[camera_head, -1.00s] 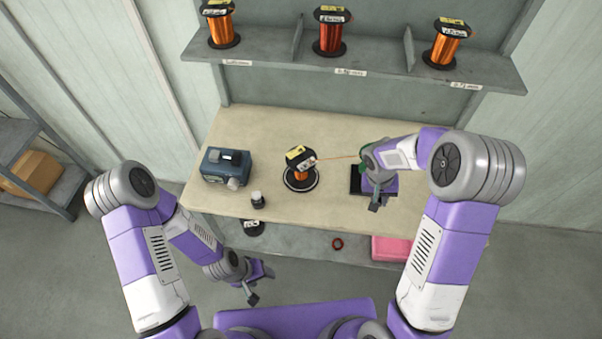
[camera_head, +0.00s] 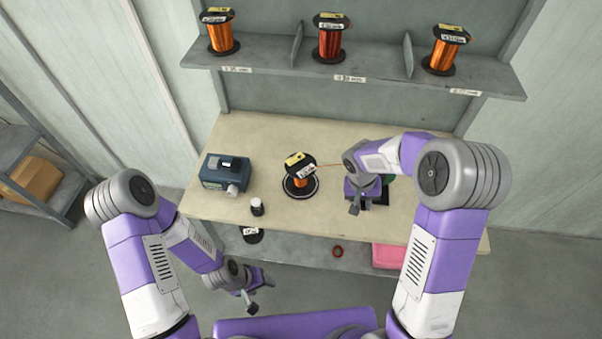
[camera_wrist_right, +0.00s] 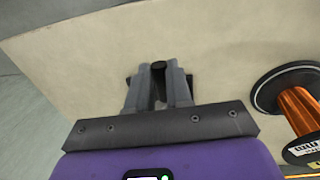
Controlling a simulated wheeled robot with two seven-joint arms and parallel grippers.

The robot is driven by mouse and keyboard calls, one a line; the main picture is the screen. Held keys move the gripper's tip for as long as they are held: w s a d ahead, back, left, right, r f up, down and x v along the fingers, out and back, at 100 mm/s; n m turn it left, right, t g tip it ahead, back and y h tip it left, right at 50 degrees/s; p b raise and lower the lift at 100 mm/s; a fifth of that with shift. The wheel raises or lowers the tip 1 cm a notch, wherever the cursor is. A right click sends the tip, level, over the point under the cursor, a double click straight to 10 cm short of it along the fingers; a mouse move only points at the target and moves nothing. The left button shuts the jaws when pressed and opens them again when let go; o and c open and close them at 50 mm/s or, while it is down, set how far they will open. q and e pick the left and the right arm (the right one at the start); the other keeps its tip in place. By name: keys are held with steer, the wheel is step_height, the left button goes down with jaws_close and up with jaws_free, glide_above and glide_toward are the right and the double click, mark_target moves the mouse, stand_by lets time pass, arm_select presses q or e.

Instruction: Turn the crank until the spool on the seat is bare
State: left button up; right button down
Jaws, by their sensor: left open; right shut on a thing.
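The spool on the seat (camera_head: 300,173) stands on the bench with orange copper winding still showing between its black flanges; it also shows at the right edge of the wrist view (camera_wrist_right: 300,108). A thin copper wire (camera_head: 328,165) runs from it to the right, behind my right wrist. My right gripper (camera_head: 355,207) is shut on the black crank knob (camera_wrist_right: 159,66). The winder (camera_head: 390,182) is mostly hidden behind my right arm; a green part and dark base show. My left gripper (camera_head: 250,302) is open and empty, in front of the bench.
A blue-grey box device (camera_head: 213,177) and a small dark bottle (camera_head: 257,207) stand left on the bench (camera_head: 270,130). Several full spools sit on the upper shelf (camera_head: 375,78). Below the bench are a pink box (camera_head: 388,257) and a red ring (camera_head: 337,251).

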step_height(320, 180, up, 8)
steer(key=a+p, duration=0.3)
steer(key=p, duration=0.4)
steer(key=d+r+p, duration=0.1)
steer(key=d+r, duration=0.2)
steer(key=d, duration=0.2)
steer(key=shift+s+d+r, duration=0.15)
steer(key=shift+s+d, duration=0.15)
steer(key=shift+d, duration=0.1)
steer(key=c, duration=0.9)
jaws_free()
steer(key=shift+c, duration=0.2)
step_height(320, 180, up, 7)
steer(key=a+p, duration=0.1)
steer(key=shift+w+a+r, duration=0.15)
steer(key=shift+a+r, duration=0.05)
